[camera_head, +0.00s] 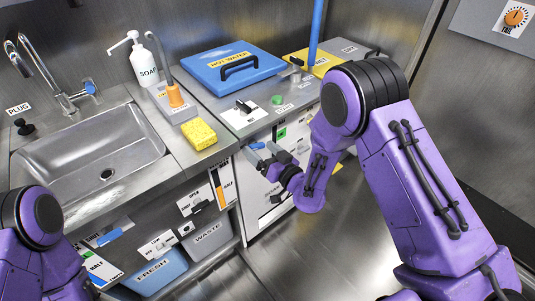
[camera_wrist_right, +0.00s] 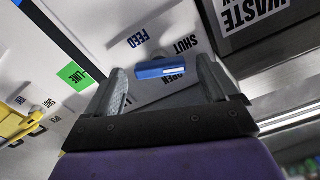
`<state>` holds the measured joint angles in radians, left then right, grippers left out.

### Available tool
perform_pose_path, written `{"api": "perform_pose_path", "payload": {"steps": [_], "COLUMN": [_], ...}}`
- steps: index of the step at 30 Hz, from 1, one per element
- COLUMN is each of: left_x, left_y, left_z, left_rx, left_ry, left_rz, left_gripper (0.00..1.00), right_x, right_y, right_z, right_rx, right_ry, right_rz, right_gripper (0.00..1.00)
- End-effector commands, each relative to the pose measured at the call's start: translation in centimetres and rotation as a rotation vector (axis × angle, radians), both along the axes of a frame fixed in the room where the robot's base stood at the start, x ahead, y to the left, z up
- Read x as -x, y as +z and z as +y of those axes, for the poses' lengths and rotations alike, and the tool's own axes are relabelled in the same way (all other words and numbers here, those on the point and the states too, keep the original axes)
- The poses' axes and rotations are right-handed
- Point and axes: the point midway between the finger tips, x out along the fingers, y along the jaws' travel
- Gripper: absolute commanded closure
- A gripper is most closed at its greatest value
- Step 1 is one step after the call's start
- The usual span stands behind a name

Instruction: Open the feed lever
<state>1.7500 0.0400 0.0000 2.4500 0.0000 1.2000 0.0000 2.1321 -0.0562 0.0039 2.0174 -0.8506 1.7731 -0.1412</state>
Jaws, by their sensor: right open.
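The feed lever is a blue handle (camera_wrist_right: 162,70) on a pale panel in the right wrist view, beside the labels FEED, SHUT and OPEN. In the head view a small blue part of it (camera_head: 257,146) shows at the counter front. My right gripper (camera_wrist_right: 160,66) is open, with one finger on each side of the lever near the fingertips. I cannot tell whether either finger touches it. In the head view my right gripper (camera_head: 267,152) reaches the cabinet front from the right. My left arm shows at lower left, but its gripper is out of view.
A sink (camera_head: 90,150), a yellow sponge (camera_head: 199,134) and a soap bottle (camera_head: 146,62) are on the left counter. A blue hot-water lid (camera_head: 233,68) lies behind. FRESH (camera_head: 155,272) and WASTE (camera_head: 210,242) bins sit below. The floor (camera_head: 330,255) is clear.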

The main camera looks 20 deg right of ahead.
Motion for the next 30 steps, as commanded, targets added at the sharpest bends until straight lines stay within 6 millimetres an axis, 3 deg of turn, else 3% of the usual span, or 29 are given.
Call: {"api": "perform_pose_path", "payload": {"steps": [13,18,30], "left_x": [0.0,0.0,0.0], "left_y": [-1.7,-1.8,-1.7], "left_z": [0.0,0.0,0.0], "left_rx": [0.0,0.0,0.0], "left_ry": [0.0,0.0,0.0], "left_rz": [0.0,0.0,0.0], "left_gripper": [0.57,0.57,0.57], "right_x": [8.6,9.5,9.5], "right_y": [-0.3,-0.1,0.0], "right_z": [-3.2,-3.5,-3.5], "right_rx": [0.001,0.001,0.0], "right_ry": [0.0,0.0,-0.001], "right_rz": [0.003,0.002,0.001], "right_gripper": [0.13,0.13,0.13]}}
